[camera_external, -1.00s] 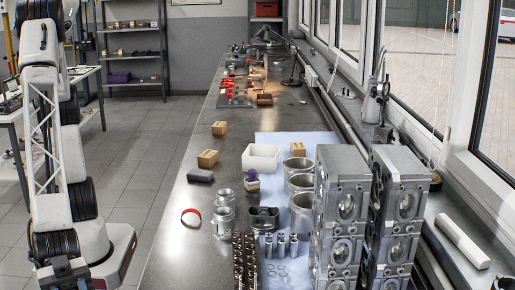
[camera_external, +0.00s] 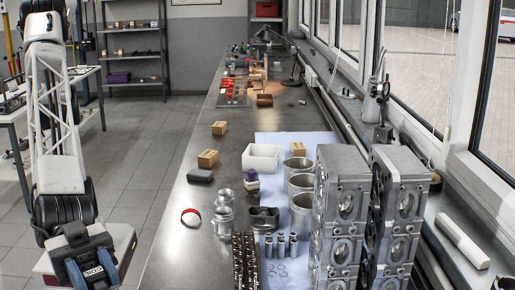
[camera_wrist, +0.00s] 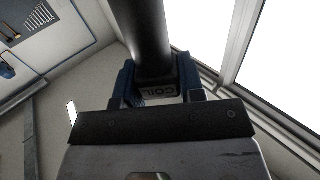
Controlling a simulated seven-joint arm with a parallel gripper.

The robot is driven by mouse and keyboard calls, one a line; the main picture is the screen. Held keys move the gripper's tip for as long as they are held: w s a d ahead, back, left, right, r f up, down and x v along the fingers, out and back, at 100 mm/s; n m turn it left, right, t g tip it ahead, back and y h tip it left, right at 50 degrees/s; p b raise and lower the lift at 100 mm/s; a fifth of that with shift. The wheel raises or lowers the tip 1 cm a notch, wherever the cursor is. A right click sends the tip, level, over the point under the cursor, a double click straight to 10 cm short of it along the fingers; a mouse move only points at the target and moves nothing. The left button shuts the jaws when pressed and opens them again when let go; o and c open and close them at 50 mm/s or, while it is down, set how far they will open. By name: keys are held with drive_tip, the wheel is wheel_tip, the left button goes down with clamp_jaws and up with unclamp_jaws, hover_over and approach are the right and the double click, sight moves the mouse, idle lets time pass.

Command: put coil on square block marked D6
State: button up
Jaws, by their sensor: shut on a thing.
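The coil is a dark cylinder with a "COIL" label. In the wrist view the coil (camera_wrist: 150,35) sits between the blue fingers of my gripper (camera_wrist: 160,88), which is shut on it. In the external view my gripper (camera_external: 93,274) is at the lower left, left of the bench, with the coil's label (camera_external: 92,271) between the blue fingers. Two tan square blocks stand on the bench: a farther block (camera_external: 219,128) and a nearer block (camera_external: 208,158). Markings on the blocks are too small to read, so I cannot tell which is D6.
The dark bench (camera_external: 178,235) holds a white bin (camera_external: 261,158), a dark grey case (camera_external: 200,176), a red ring (camera_external: 190,218), metal cylinders (camera_external: 224,220) and tall engine blocks (camera_external: 343,205). Bare bench lies left of the tan blocks. Windows line the right.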

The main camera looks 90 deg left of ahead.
drive_tip(key=w+a+r+n+t+y, duration=0.3)
drive_tip(key=w+a+r+y, duration=0.1)
drive_tip(key=w+a+r, duration=0.65)
drive_tip(key=w+a+r+n+t+y, duration=0.25)
drive_tip(key=w+a+r, duration=0.55)
drive_tip(key=w+a, duration=0.5)
drive_tip(key=w+a+r+n+y, duration=0.25)
drive_tip(key=w+a, duration=0.25)
drive_tip(key=a, duration=0.4)
drive_tip(key=w+a+r+n+t+y, duration=0.1)
drive_tip(key=w+a+r+y, duration=0.3)
drive_tip(key=a, duration=0.6)
drive_tip(key=w+a+r+n+y, duration=0.1)
drive_tip(key=w+a+r, duration=0.1)
drive_tip(key=w+a, duration=0.55)
drive_tip(key=w+a+f+n+y, duration=0.1)
drive_tip(key=w+a+f+y, duration=0.2)
drive_tip(key=a, duration=0.7)
drive_tip(key=w+a+f+n+y, duration=0.1)
drive_tip(key=w+a+f+n, duration=0.1)
drive_tip(key=a+f, duration=0.5)
drive_tip(key=w+a+f+n+y, duration=0.1)
drive_tip(key=w+a+f+y, duration=0.15)
drive_tip(key=a, duration=0.95)
drive_tip(key=a+f+n+g, duration=0.1)
drive_tip(key=a+f, duration=2.3)
drive_tip(key=a, duration=0.1)
drive_tip(key=shift+a+y, duration=0.2)
drive_tip(key=shift+y, duration=0.15)
